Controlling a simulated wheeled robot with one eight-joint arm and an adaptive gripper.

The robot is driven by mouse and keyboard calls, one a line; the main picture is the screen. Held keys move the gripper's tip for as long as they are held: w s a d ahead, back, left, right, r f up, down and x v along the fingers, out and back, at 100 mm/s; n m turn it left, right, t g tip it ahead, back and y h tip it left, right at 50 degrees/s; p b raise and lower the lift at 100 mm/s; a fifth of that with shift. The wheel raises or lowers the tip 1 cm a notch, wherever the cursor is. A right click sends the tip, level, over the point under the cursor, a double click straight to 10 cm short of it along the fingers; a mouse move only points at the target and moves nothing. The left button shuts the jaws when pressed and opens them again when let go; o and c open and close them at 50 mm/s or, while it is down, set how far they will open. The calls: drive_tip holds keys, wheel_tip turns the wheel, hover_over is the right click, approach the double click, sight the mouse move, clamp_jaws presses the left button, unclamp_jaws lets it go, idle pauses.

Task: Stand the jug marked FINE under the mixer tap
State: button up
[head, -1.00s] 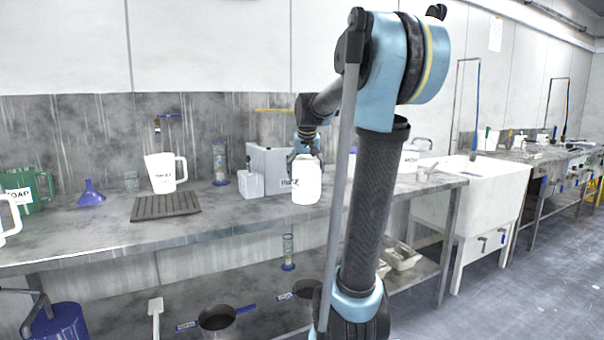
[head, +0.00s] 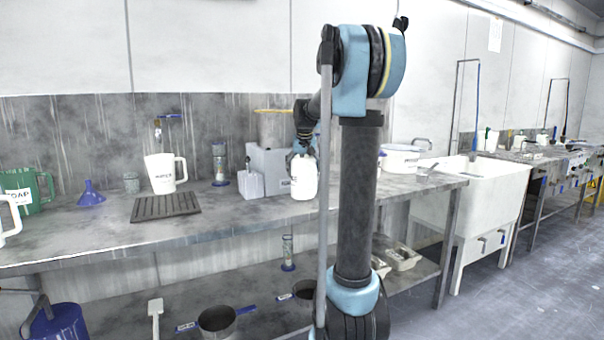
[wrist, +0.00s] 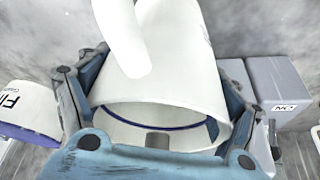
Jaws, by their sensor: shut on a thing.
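My gripper (head: 303,155) is shut on a white jug (head: 304,180) on or just above the bench, right of a grey block-shaped unit; contact with the bench is unclear. A white container marked "FI" (wrist: 25,112), with a blue rim, shows at the left there. Another white jug (head: 160,174), its label blurred, stands at the back edge of a dark ribbed mat, below a blue-handled wall tap (head: 168,117).
The ribbed mat (head: 165,207) lies farther left, with a blue funnel (head: 90,193) and green jug (head: 42,190) beyond. A white sink (head: 490,190) is right. The bench front is clear.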

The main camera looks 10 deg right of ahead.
sight(304, 173)
drive_tip(key=shift+f, duration=0.4)
drive_tip(key=shift+s+f, duration=0.2)
drive_tip(key=shift+f, duration=0.1)
drive_tip(key=o, duration=1.4)
drive_tip(key=shift+o, duration=0.2)
drive_tip(key=shift+s, duration=0.1)
drive_tip(key=shift+w+r, duration=0.35)
drive_tip(key=shift+r, duration=0.15)
drive_tip(key=v, duration=1.2)
drive_tip(key=s+f+g, duration=0.1)
drive_tip(key=s+f, duration=1.5)
drive_tip(key=s, duration=0.4)
drive_tip(key=s+f+n+g, duration=0.1)
drive_tip(key=s+f, duration=1.6)
drive_tip(key=s, duration=0.3)
drive_tip(key=shift+d+f, duration=0.15)
drive_tip(key=shift+f, duration=0.1)
